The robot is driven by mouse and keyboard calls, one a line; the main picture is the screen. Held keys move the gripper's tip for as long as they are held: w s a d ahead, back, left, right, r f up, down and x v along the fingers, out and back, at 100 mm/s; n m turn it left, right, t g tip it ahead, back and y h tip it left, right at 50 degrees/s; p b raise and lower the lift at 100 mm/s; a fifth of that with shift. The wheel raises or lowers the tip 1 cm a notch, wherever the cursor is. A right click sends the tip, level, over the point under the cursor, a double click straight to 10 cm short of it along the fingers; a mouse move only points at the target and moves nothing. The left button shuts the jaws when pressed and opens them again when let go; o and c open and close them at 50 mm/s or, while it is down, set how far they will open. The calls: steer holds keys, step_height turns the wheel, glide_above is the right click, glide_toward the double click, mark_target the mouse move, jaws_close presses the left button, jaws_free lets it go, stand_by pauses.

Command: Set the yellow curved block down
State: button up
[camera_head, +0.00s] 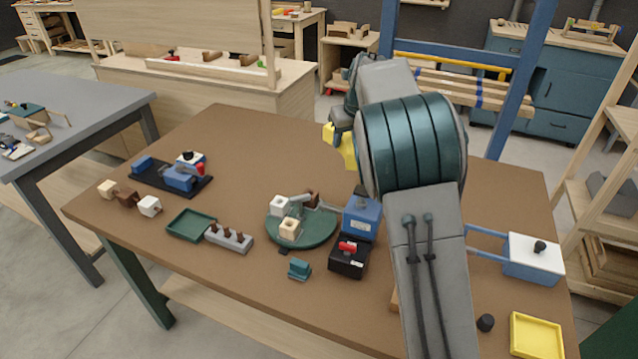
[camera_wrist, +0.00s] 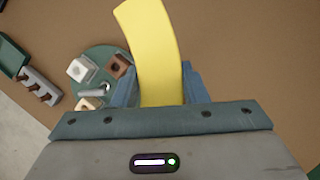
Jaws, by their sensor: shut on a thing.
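The yellow curved block (camera_wrist: 152,50) is held upright in the wrist view, between the blue fingers of my gripper (camera_wrist: 160,88). My gripper is shut on its lower part in that view. In the head view the yellow curved block (camera_head: 346,150) shows only in part, left of my arm, over the far part of the brown table (camera_head: 235,130). My arm hides the rest of the block and most of the gripper there. The wrist view shows bare brown tabletop (camera_wrist: 240,50) behind and to the right of the block. I cannot tell the block's height above the table.
A round green plate (camera_head: 318,236) with small blocks stands near the table's middle. A blue and black device (camera_head: 361,215) is beside it. A green tray (camera_head: 191,225) and a grey peg holder (camera_head: 228,238) lie left. A yellow tray (camera_head: 536,335) is front right. The far table is mostly clear.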

step_height(320, 180, down, 18)
steer(key=shift+f+b, duration=0.1)
steer(key=shift+b, duration=0.6)
steer(key=o, duration=1.1)
steer(key=shift+c, duration=0.2)
